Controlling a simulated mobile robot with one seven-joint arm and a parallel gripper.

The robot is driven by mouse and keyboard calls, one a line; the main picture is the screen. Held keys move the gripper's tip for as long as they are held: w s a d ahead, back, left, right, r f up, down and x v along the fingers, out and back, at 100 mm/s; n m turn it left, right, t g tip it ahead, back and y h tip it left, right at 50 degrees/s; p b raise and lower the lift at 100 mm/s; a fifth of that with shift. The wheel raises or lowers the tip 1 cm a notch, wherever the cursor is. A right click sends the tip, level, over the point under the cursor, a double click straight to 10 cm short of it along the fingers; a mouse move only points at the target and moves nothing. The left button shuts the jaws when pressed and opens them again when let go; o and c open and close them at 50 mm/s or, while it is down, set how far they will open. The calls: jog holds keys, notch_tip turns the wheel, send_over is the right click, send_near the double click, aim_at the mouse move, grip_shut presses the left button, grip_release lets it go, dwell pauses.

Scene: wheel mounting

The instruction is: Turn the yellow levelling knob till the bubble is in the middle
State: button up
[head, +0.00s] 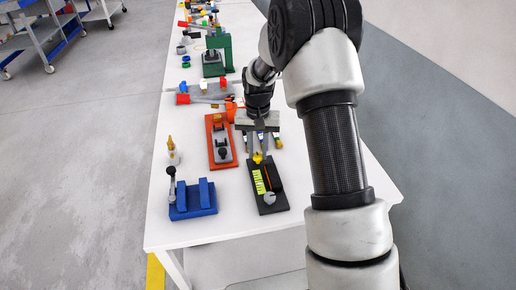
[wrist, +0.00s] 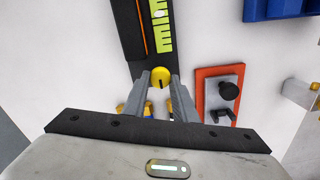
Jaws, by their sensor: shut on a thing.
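The levelling device is a black plate (head: 282,190) near the front of the white table. It carries a yellow-green vial (head: 259,182) with pale marks, also large in the wrist view (wrist: 161,28).
An orange plate with a black-knobbed fixture (head: 220,142) stands close to the left. A blue block with a lever (head: 193,198) is at the front left. Small yellow-and-blue parts (head: 276,143) lie near my fingers. A green press (head: 217,52) stands farther back.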

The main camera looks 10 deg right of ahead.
aim_at(257, 155)
jog(key=n+p, duration=0.1)
jog(key=n, duration=0.4)
jog(key=shift+a+n, duration=0.1)
jog(key=shift+n, duration=0.2)
dwell(0.4)
jog(key=o, duration=1)
jog(key=shift+o, duration=0.2)
jog(key=shift+r, duration=0.1)
notch_tip(257, 155, up, 17)
jog(key=p, duration=0.2)
jog(key=shift+r, duration=0.15)
jog(key=shift+p, duration=0.3)
